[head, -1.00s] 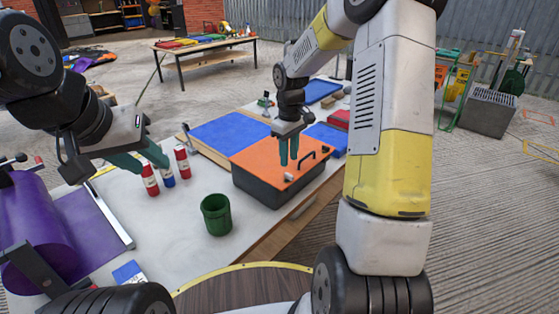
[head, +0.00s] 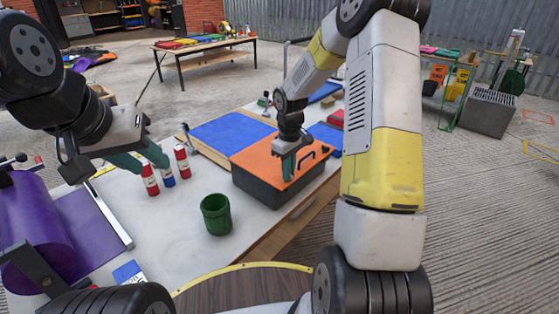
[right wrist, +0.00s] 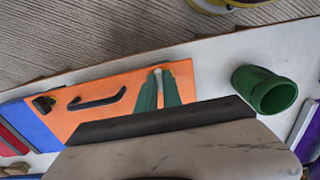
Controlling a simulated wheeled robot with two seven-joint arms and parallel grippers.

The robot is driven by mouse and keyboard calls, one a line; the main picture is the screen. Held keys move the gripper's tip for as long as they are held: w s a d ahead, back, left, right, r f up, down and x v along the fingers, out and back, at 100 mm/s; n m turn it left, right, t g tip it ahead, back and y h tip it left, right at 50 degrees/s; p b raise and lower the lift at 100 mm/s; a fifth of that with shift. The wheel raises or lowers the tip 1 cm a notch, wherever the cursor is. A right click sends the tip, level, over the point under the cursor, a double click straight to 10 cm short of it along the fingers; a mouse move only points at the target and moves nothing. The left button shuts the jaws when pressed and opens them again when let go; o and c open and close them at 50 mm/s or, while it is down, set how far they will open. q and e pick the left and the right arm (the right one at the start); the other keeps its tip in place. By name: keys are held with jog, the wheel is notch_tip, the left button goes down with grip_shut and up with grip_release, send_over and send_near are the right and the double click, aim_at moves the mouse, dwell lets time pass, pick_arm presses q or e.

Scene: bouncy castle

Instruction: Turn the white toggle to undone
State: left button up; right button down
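A dark box with an orange lid (head: 262,150) stands on the table. The small white toggle (right wrist: 158,73) is near the lid's edge and shows between my right gripper's fingertips in the right wrist view. My right gripper (head: 289,176) points down at the lid and hides the toggle in the head view. Its two green fingers (right wrist: 158,88) have a visible gap between them, one on each side of the toggle. I cannot tell if they touch it. My left gripper (head: 150,168) hangs over the left of the table, open and empty.
A black handle (head: 313,156) stands on the lid beside my right gripper. A green cup (head: 216,214) stands in front of the box. A purple roll (head: 35,215) is at the left.

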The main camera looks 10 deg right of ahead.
jog(key=shift+m, duration=0.3)
jog(key=m, duration=0.3)
jog(key=shift+m, duration=0.4)
jog(key=m, duration=0.4)
jog(key=shift+m, duration=0.3)
jog(key=m, duration=0.4)
jog(key=shift+m, duration=2.4)
jog(key=c, duration=1.5)
grip_release()
